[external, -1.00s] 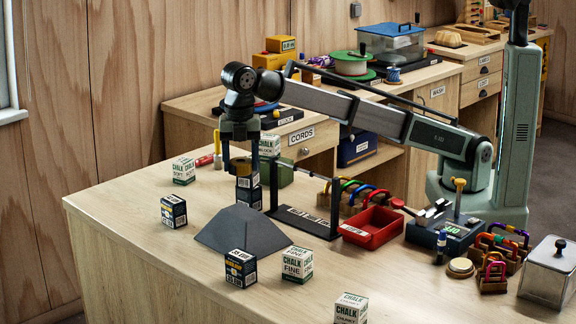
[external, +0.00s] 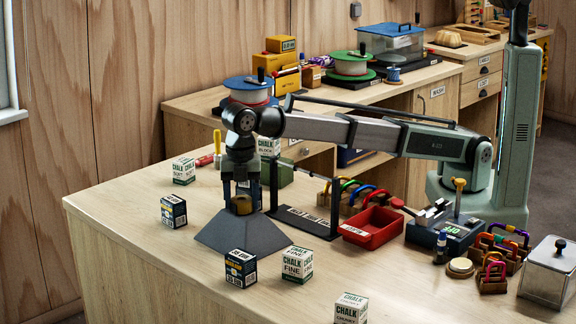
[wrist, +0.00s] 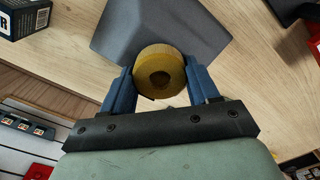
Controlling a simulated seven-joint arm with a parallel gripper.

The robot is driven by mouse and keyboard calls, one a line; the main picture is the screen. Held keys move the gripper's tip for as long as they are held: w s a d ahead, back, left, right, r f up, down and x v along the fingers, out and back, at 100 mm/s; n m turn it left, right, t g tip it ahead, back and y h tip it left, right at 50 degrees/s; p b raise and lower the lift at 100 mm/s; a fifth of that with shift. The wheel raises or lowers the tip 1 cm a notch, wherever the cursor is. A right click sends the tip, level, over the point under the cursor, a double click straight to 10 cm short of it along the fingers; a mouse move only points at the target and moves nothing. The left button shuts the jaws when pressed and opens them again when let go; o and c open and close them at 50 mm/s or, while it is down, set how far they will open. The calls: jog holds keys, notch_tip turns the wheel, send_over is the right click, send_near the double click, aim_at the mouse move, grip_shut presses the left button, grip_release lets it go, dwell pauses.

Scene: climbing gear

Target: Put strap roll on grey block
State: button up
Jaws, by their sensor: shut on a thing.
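The strap roll (external: 242,206) is a tan-yellow ring held between the blue fingers of my gripper (external: 242,196). In the wrist view the roll (wrist: 159,55) shows its dark central hole, with a finger on each side. The grey block (external: 240,235) is a dark grey piece with sloping sides on the table. The roll is over the block's top in the external view; I cannot tell whether they touch. In the wrist view the grey block (wrist: 120,35) lies behind the roll, and its near part is hidden by it.
Chalk boxes (external: 297,265) and dark boxes (external: 241,269) stand close to the grey block. A black stand (external: 303,224) is just to its right, with a red tray (external: 372,228) beyond.

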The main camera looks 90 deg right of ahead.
aim_at(241, 199)
jog(key=shift+f, duration=0.1)
jog(key=o, duration=1.1)
jog(key=shift+c, duration=0.2)
notch_tip(241, 199, up, 12)
